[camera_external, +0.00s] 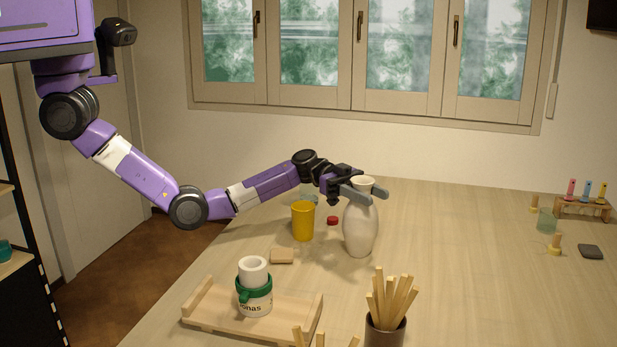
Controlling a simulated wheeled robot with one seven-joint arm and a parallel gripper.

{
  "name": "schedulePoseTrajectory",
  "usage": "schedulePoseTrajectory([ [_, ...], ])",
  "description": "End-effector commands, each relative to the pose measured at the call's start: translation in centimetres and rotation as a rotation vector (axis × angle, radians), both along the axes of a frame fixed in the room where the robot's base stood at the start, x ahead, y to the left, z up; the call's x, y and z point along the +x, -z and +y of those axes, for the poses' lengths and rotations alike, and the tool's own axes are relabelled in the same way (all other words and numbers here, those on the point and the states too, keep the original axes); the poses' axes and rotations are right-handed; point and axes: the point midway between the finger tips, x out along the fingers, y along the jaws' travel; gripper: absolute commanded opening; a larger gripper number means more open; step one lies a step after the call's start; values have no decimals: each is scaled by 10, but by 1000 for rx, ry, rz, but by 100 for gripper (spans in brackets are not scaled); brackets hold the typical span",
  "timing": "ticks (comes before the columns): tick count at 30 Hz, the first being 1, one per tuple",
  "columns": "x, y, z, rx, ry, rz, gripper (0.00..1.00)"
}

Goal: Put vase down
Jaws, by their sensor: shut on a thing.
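The white vase (360,228) is upright over the wooden table (470,272), toward its back left part. My gripper (363,194) reaches in from the left and is shut around the vase's narrow neck, with the flared rim showing above the fingers. The vase's base is at or very close to the tabletop; I cannot tell whether it touches.
A yellow cup (303,221), a red cap (332,220) and a small wood block (282,256) are left of the vase. A dark pot (384,334) of sticks stands in front.

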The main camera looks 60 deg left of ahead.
Motion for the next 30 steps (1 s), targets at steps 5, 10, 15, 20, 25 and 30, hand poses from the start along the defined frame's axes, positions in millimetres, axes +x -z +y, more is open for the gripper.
schedulePoseTrajectory([
  [5, 0, 1, 0, -2, 0, -2, 0],
  [10, 0, 2, 0, 0, 0, 0, 59],
  [15, 0, 2, 0, 0, 0, 0, 62],
  [20, 0, 1, 0, 0, 0, 0, 62],
  [25, 0, 1, 8, 0, -2, 0, 62],
  [30, -5, 3, 40, -1, -4, -1, 62],
])
